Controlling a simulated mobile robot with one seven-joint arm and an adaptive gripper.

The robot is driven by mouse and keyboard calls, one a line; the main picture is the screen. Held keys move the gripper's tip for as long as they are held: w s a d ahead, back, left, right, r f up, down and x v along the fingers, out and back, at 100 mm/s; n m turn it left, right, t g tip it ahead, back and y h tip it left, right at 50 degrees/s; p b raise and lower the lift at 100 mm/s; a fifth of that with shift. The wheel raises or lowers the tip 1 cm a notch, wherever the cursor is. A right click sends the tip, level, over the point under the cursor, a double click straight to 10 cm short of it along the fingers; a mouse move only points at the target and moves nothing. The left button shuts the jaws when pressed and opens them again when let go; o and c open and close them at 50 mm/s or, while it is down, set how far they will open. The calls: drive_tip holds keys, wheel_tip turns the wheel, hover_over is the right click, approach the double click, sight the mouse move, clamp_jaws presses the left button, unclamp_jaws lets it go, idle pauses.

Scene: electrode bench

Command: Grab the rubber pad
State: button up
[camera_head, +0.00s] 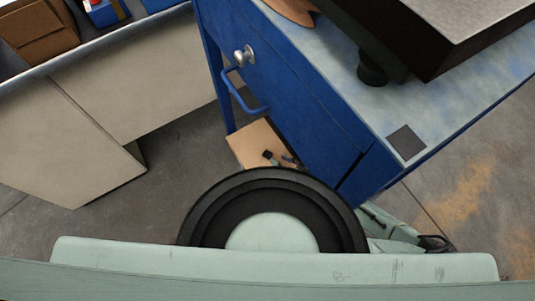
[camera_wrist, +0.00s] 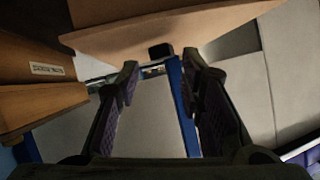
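The rubber pad, a small dark grey square (camera_head: 406,142), lies flat on the worn blue bench top (camera_head: 345,75), near its front corner in the head view. I cannot make out the pad in the wrist view. My gripper (camera_wrist: 162,72) is open in the wrist view, its two dark fingers spread apart with nothing between them. In the head view only part of my arm end shows, low down beside the bench and apart from the pad; the fingertips are not clear there.
A large dark machine (camera_head: 430,35) stands on the bench behind the pad. The bench front has a blue handle (camera_head: 243,98) and a round knob. Pale panels (camera_head: 140,95) stand at the left. Brown boxes (camera_wrist: 35,75) show at left in the wrist view.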

sight(271, 156)
drive_tip(key=x, duration=0.4)
drive_tip(key=shift+w+a, duration=0.25)
drive_tip(key=shift+a, duration=0.15)
drive_tip(key=shift+c, duration=0.6)
drive_tip(key=shift+f, duration=0.1)
drive_tip(key=c, duration=0.5)
